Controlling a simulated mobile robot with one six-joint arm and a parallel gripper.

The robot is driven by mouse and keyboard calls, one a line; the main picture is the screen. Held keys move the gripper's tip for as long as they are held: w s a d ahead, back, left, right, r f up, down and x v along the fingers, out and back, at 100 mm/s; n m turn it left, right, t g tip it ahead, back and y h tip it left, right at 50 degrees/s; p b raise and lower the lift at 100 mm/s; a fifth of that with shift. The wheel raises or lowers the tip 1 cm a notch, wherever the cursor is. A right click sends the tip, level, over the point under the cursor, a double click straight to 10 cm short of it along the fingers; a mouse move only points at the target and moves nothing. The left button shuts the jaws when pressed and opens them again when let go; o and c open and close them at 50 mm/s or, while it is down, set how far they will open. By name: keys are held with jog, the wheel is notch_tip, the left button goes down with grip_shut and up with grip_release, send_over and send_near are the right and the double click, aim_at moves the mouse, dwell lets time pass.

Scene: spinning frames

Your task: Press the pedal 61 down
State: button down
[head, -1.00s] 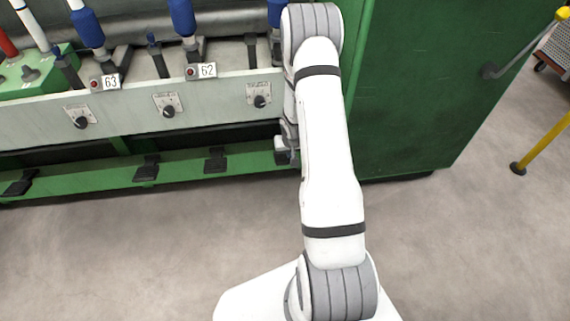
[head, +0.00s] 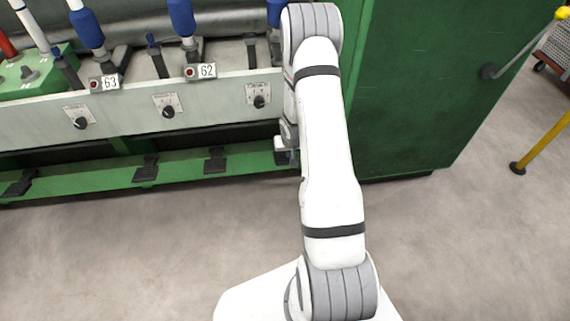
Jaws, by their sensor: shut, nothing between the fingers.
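A dark pedal (head: 281,158), the rightmost on the green rail, shows only in part in the head view, behind my wrist. Its own number is hidden by my arm. My gripper (head: 294,157) is small and mostly hidden at the low end of my arm, right at this pedal. Its fingers are shut with nothing between them. I cannot tell whether they touch the pedal or how far the pedal is tilted.
Other dark pedals (head: 215,160) sit along the green rail (head: 182,166) to the left. Plates 62 (head: 207,71) and 63 (head: 110,83) mark spindle positions above. A green cabinet (head: 430,80) stands right. The grey floor (head: 150,250) in front is clear.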

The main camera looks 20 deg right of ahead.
dwell(0.3)
jog(key=shift+f+b, duration=2.8)
jog(key=shift+f, duration=0.1)
jog(key=s+a+r+b, duration=0.2)
jog(key=s+r+b, duration=0.1)
jog(key=s, duration=0.4)
jog(key=shift+s+r+b, duration=0.15)
jog(key=shift+r+b, duration=0.25)
jog(key=shift+b, duration=0.2)
